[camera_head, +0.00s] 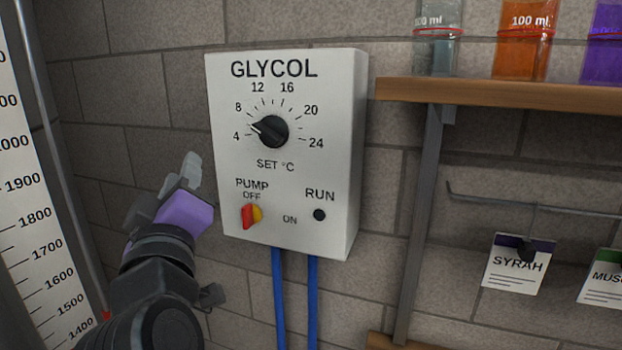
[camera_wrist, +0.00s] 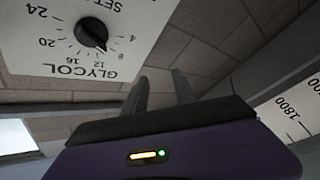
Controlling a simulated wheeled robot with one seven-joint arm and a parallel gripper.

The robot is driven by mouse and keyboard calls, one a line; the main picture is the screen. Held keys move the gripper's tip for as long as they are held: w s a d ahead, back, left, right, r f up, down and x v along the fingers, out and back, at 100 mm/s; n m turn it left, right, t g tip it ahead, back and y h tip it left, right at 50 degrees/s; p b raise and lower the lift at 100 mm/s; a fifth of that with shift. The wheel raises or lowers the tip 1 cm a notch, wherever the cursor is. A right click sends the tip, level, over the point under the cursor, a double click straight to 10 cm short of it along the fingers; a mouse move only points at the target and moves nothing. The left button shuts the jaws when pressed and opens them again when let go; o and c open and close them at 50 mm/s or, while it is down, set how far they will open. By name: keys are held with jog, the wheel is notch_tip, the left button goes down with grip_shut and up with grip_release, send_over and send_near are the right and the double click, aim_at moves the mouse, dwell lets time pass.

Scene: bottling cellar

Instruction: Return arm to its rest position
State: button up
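My gripper (camera_head: 190,170) is raised at the left of the white glycol control box (camera_head: 345,150), apart from it, with the wall behind. In the wrist view its two grey fingers (camera_wrist: 160,90) stand apart with only wall between them, so it is open and empty. The box's black set dial (camera_head: 270,131) points left, between 4 and 8. The dial also shows upside down in the wrist view (camera_wrist: 91,33). The run lamp (camera_head: 319,214) is dark.
A tall numbered scale (camera_head: 28,190) stands close on the left of my arm. Two blue pipes (camera_head: 279,300) run down from the box. At the right are a wooden shelf (camera_head: 500,94) with several flasks and a rail with hanging cards, one reading SYRAH (camera_head: 514,268).

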jog(key=s+d+f+m+y, duration=0.1)
jog(key=s+d+f, duration=0.35)
jog(key=f, duration=0.35)
jog(key=s+d+f+m+g+y+b, duration=0.1)
jog(key=s+d+f+y, duration=0.15)
jog(key=d+f, duration=0.4)
jog(key=s+d+f, duration=0.3)
jog(key=s+f, duration=0.1)
jog(key=f, duration=0.6)
jog(key=s+d+f+m+g+h+b, duration=0.1)
jog(key=s+d+f+m+h, duration=0.1)
jog(key=s+d+f, duration=0.3)
jog(key=s+d+f+m+g+h+b, duration=0.1)
jog(key=s+d+f+m+g+h, duration=0.1)
jog(key=s+d, duration=0.9)
jog(key=s+d+f+m+g+h+b, duration=0.1)
jog(key=s+d+f+m+h, duration=0.3)
jog(key=s+d+f, duration=0.4)
jog(key=s+f+m, duration=0.1)
jog(key=s, duration=0.6)
jog(key=shift+s+d+m, duration=0.25)
jog(key=shift+d+m, duration=0.05)
jog(key=shift+d, duration=0.05)
jog(key=shift+o, duration=0.5)
jog(key=shift+r, duration=0.1)
